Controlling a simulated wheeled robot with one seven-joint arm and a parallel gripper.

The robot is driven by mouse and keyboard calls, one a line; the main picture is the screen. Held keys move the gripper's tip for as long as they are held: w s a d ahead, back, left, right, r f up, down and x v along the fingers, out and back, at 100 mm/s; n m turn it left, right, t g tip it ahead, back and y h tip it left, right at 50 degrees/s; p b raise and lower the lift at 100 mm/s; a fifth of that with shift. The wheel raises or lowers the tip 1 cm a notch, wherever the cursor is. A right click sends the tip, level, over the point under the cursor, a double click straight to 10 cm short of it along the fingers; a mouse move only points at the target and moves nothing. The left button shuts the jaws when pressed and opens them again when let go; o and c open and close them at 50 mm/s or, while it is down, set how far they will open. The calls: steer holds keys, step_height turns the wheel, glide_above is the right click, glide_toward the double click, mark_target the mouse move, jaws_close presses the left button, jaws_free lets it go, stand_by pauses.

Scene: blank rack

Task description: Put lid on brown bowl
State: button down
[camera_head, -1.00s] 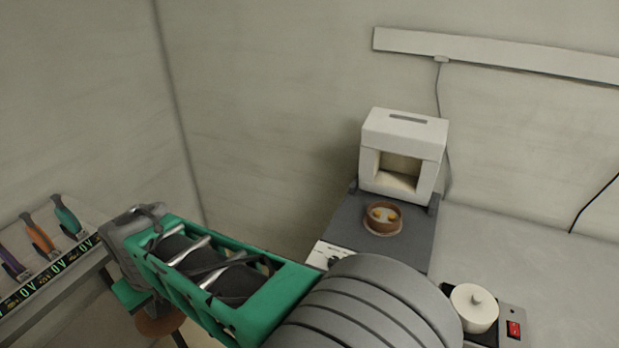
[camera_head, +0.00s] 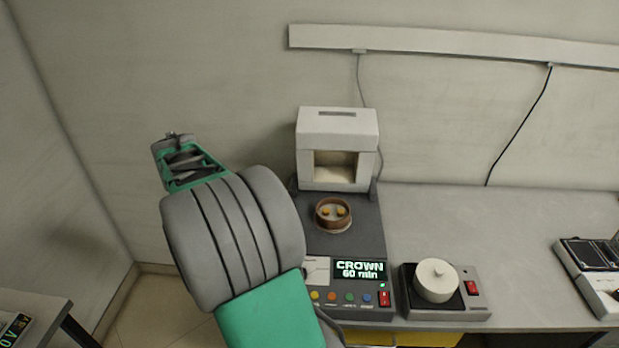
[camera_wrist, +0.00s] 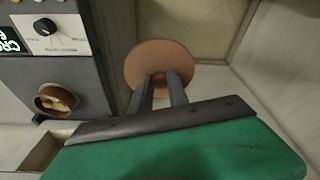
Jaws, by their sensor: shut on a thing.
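The brown bowl (camera_head: 319,217) sits on the dark platform of the machine, in front of the white box, with small yellowish pieces inside. It also shows at the left of the wrist view (camera_wrist: 43,101). A round brown lid (camera_wrist: 146,52) is between my gripper's fingertips (camera_wrist: 165,80) in the wrist view, and the gripper is shut on it. In the head view my arm stands left of the machine, and its end is turned away, so fingers and lid are hidden there. The lid is apart from the bowl.
The white box (camera_head: 338,128) stands behind the bowl. The machine's front panel (camera_head: 359,283) reads "CROWN 60 min". A hotplate (camera_head: 471,304) with a white lidded pot (camera_head: 436,281) stands to its right. Bare table (camera_head: 520,215) lies beyond. Another device (camera_head: 590,270) is at the far right.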

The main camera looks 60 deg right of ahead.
steer(key=s+d+m+g+p, duration=0.1)
steer(key=s+d+m+p, duration=0.35)
steer(key=d, duration=1.35)
steer(key=s+d+f+m+g, duration=0.2)
steer(key=s+d+m, duration=0.6)
steer(key=s+d, duration=0.65)
steer(key=shift+h, duration=0.3)
steer(key=shift+s+a+f+b, duration=0.1)
steer(key=shift+f+b, duration=0.1)
steer(key=shift+f, duration=0.6)
steer(key=shift+s+a+f+b, duration=0.15)
steer(key=shift+f+b, duration=0.1)
steer(key=shift+f, duration=0.6)
steer(key=shift+s+a+f+b, duration=0.1)
steer(key=shift+f+b, duration=0.1)
steer(key=shift+f, duration=0.6)
steer(key=shift+w+f+b, duration=0.1)
steer(key=shift+f+b, duration=0.15)
steer(key=shift+b, duration=0.1)
steer(key=shift+a+f+b, duration=0.1)
steer(key=shift+f+b, duration=0.35)
steer(key=shift+b, duration=0.4)
steer(key=c, duration=0.7)
jaws_free()
